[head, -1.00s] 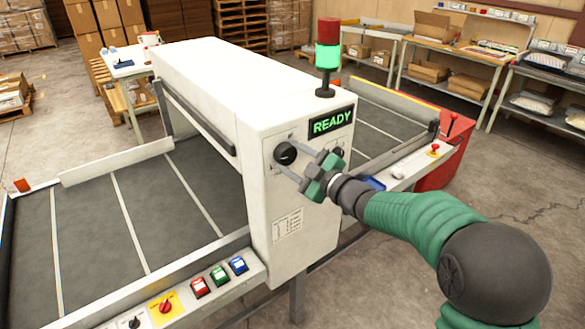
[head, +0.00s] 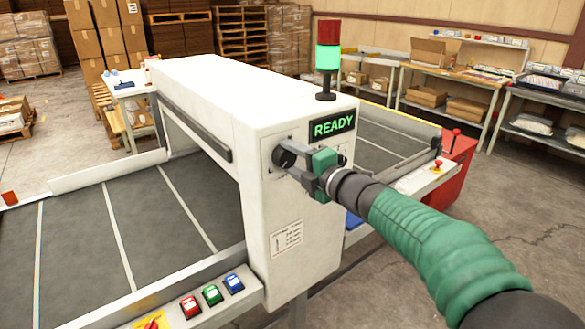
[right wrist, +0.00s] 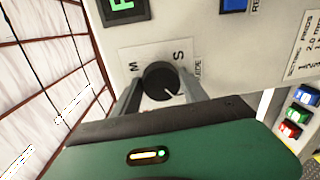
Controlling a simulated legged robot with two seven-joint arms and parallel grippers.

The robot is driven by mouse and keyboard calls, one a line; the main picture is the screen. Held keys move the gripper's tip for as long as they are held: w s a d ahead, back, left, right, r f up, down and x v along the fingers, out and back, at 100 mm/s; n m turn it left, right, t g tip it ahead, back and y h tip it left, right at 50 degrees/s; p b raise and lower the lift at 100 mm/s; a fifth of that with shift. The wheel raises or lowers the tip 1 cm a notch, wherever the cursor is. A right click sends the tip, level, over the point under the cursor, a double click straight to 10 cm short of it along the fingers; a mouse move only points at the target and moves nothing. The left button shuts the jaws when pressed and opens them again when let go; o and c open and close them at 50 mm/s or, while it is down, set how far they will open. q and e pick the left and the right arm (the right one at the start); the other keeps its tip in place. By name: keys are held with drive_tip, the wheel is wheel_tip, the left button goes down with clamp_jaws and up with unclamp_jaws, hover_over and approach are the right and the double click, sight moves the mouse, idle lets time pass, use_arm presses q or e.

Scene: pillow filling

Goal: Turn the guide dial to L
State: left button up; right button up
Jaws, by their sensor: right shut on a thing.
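The guide dial (head: 281,156) is a round black knob on the white end panel of the machine, left of the green READY display. My right gripper (head: 287,158) is shut on the dial, with one finger on each side, also in the right wrist view (right wrist: 160,92). My left gripper is not in view.
The READY display (head: 333,126) is lit green. Red, green and blue buttons (head: 212,294) line the front rail. A conveyor belt (head: 120,220) lies to the left. Floor is free at right.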

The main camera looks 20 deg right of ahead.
drive_tip(key=shift+f+n+b, duration=0.4)
drive_tip(key=shift+n, duration=0.2)
drive_tip(key=shift+r, duration=0.1)
drive_tip(key=o, duration=1.4)
drive_tip(key=shift+w, duration=0.15)
drive_tip(key=shift+r, duration=0.1)
drive_tip(key=p+v, duration=0.1)
drive_tip(key=v, duration=1.6)
drive_tip(key=shift+w, duration=0.1)
